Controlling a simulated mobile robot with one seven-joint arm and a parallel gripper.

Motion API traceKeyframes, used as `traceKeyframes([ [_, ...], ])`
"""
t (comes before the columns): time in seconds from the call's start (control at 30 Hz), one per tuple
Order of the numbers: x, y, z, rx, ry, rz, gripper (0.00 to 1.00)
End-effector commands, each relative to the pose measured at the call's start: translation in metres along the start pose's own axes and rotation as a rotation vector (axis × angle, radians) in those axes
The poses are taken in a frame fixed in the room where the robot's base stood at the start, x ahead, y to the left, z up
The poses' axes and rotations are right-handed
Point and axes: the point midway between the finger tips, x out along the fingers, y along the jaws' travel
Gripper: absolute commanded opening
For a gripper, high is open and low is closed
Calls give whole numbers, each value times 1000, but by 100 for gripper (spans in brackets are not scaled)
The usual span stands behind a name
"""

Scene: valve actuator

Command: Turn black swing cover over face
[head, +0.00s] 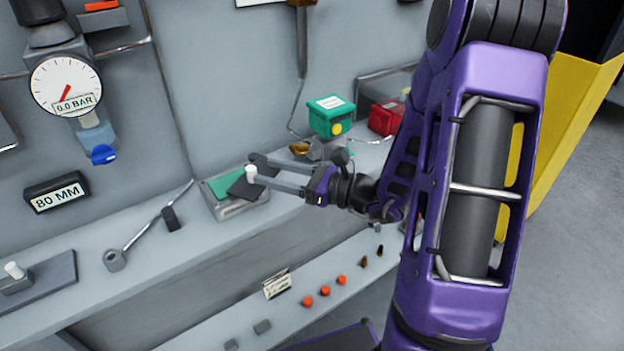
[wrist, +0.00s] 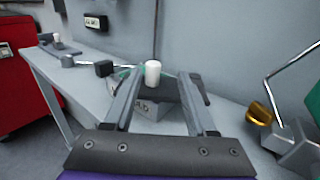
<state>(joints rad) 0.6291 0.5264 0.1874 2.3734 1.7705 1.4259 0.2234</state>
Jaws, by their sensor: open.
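A grey box (head: 240,209) with a green face (head: 219,186) sits on the bench. The black swing cover (head: 241,190) lies over the right part of the face, leaving green bare at the left. A white upright knob (head: 251,173) stands at the cover; it also shows in the wrist view (wrist: 152,74). My gripper (head: 254,168) reaches in from the right, open, with its fingers on either side of the knob. In the wrist view the knob stands between the fingertips, with visible gaps, and the fingers hide parts of the box and face.
A green box (head: 331,116) and a red box (head: 386,118) stand behind my gripper. A lever with a black block (head: 171,219) lies left of the grey box. A pressure gauge (head: 66,86) hangs on the wall. A lower shelf (head: 200,335) holds small parts.

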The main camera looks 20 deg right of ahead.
Motion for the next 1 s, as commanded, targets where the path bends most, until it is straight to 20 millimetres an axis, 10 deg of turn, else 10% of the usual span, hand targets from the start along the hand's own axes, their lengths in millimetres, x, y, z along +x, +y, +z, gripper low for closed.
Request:
traceKeyframes([
  [0.4, -81, -1, 0, -1, 1, -4, 57],
  [0.8, -90, -1, 0, 0, 0, -1, 57],
  [1.0, -98, -9, -1, 5, -5, 49, 22],
])
